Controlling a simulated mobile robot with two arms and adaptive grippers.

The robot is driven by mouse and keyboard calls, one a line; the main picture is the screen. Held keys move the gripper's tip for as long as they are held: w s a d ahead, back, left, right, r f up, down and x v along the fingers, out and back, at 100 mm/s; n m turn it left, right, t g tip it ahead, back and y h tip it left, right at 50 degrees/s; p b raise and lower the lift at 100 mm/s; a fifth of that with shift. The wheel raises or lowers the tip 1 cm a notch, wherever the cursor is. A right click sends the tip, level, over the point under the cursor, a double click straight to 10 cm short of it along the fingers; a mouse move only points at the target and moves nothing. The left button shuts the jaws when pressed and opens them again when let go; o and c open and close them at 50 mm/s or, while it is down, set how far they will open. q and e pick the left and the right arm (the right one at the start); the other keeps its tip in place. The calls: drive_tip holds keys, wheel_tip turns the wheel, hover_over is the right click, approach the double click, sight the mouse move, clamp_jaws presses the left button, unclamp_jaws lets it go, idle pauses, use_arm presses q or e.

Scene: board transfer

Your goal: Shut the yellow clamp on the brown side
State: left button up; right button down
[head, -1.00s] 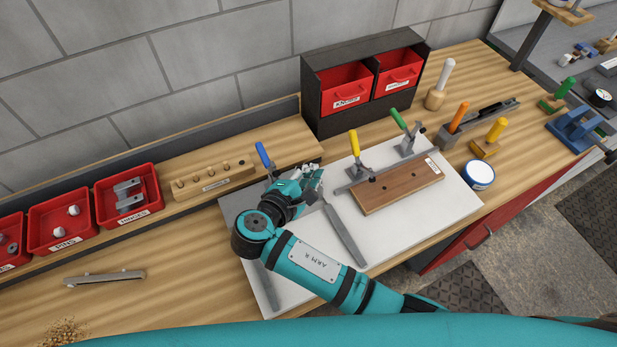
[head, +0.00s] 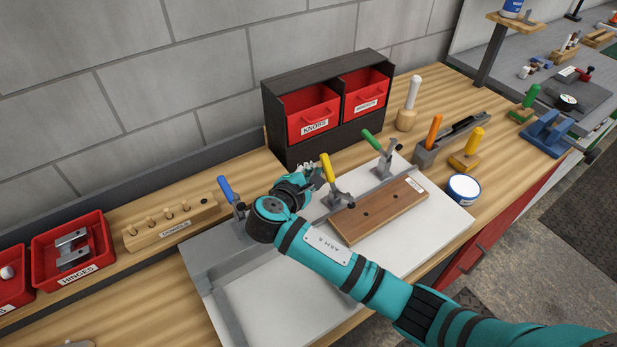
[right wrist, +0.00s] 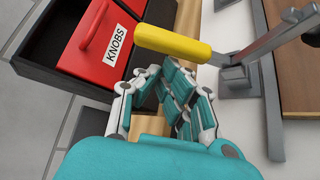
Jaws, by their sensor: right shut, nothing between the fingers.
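The yellow clamp (head: 327,170) stands on the white fixture at the left end of the brown board (head: 380,211), its yellow handle raised and leaning. In the right wrist view the yellow handle (right wrist: 172,42) lies just beyond my fingertips, and the clamp's grey metal base is to the right. My right gripper (head: 314,174) is shut and empty, close to the left of the yellow handle. I cannot tell whether it touches the handle. In the right wrist view its fingers (right wrist: 166,80) are drawn together. My left gripper is not in view.
A blue-handled clamp (head: 226,190) stands to the left, and a green-handled clamp (head: 373,142) to the right of the yellow one. The dark cabinet with red KNOBS drawer (head: 313,118) stands behind. The fixture's white front (head: 290,305) is clear.

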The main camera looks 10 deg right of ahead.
sight(324, 166)
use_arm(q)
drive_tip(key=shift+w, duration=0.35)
use_arm(e)
drive_tip(key=shift+s, duration=0.1)
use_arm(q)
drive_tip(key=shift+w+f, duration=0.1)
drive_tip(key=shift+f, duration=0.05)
use_arm(e)
drive_tip(key=shift+s+d+r+m+t, duration=0.1)
drive_tip(key=shift+r+m+t, duration=0.1)
drive_tip(key=shift+m+t, duration=0.1)
use_arm(q)
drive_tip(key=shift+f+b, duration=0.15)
drive_tip(key=shift+b, duration=0.2)
use_arm(e)
drive_tip(key=shift+s, duration=0.1)
drive_tip(key=s+m+t+b, duration=0.1)
drive_tip(key=r+m+t+b, duration=0.1)
drive_tip(key=b, duration=0.1)
drive_tip(key=shift+s+d+m+t, duration=0.3)
drive_tip(key=shift+s+d, duration=0.05)
drive_tip(key=shift+d, duration=0.05)
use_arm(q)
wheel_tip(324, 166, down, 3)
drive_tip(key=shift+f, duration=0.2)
use_arm(e)
drive_tip(key=shift+s+d+r+h, duration=0.2)
drive_tip(key=shift+s+r+h, duration=0.1)
drive_tip(key=shift+s+r, duration=0.15)
